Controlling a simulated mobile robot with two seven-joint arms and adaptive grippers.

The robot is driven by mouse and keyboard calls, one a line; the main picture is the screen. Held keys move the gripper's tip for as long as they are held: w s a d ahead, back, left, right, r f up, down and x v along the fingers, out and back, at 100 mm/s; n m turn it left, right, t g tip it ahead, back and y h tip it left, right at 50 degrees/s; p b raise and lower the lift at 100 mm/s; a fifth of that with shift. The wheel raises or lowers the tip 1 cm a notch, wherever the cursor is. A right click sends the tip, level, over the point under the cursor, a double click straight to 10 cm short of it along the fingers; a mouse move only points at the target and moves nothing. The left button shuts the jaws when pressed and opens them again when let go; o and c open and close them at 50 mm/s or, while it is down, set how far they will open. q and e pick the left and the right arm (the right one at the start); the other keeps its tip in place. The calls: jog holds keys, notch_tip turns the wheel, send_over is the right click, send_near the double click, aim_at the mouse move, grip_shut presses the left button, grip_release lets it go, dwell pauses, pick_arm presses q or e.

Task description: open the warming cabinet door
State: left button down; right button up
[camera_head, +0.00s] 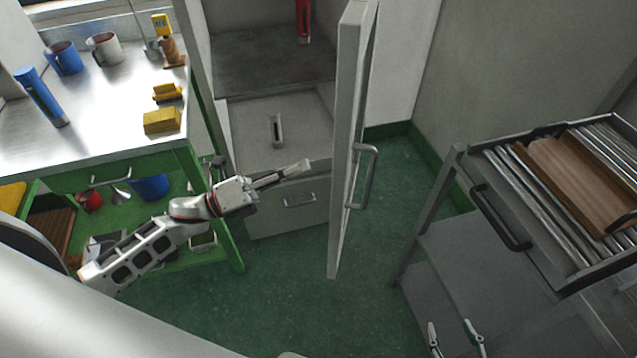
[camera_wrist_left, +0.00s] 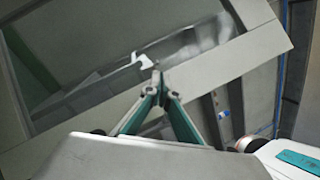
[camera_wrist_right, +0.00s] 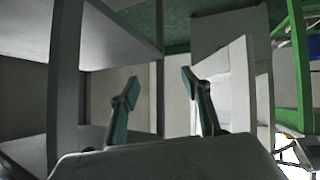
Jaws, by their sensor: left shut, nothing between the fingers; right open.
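The grey warming cabinet (camera_head: 275,65) stands at the back centre of the head view. Its door (camera_head: 346,130) is swung open, seen nearly edge-on, and a bar handle (camera_head: 368,178) is on its right face. My left gripper (camera_head: 306,166) is shut and empty, on the cabinet side of the door, left of the door panel and apart from the handle. Its closed fingertips (camera_wrist_left: 158,70) show in the left wrist view in front of grey panels. My right gripper (camera_head: 455,338) is open and empty at the bottom right, near the cart; it also shows in the right wrist view (camera_wrist_right: 160,86).
A steel-topped bench (camera_head: 85,110) with mugs, a blue cylinder and yellow blocks stands left. A cart (camera_head: 480,185) with a wooden piece (camera_head: 575,180) on its rack stands right. A red object (camera_head: 303,22) is inside the cabinet. The green floor (camera_head: 290,290) between is clear.

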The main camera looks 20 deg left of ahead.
pick_arm(q)
jog(key=s+a+f+m+g+h+b, duration=0.1)
jog(key=a+m+g+b, duration=0.1)
jog(key=m+g, duration=0.5)
jog(key=s+a+m+g+b, duration=0.1)
jog(key=a+m+g, duration=0.25)
jog(key=m, duration=0.65)
jog(key=d+p, duration=0.2)
jog(key=d, duration=0.8)
jog(key=shift+w+d, duration=0.15)
jog(key=shift+d, duration=0.1)
pick_arm(e)
jog(key=f, duration=0.1)
jog(key=s+f, duration=0.1)
jog(key=f, duration=0.1)
jog(key=shift+s+a+g, duration=0.1)
jog(key=shift+s+g, duration=0.1)
jog(key=shift+g, duration=0.1)
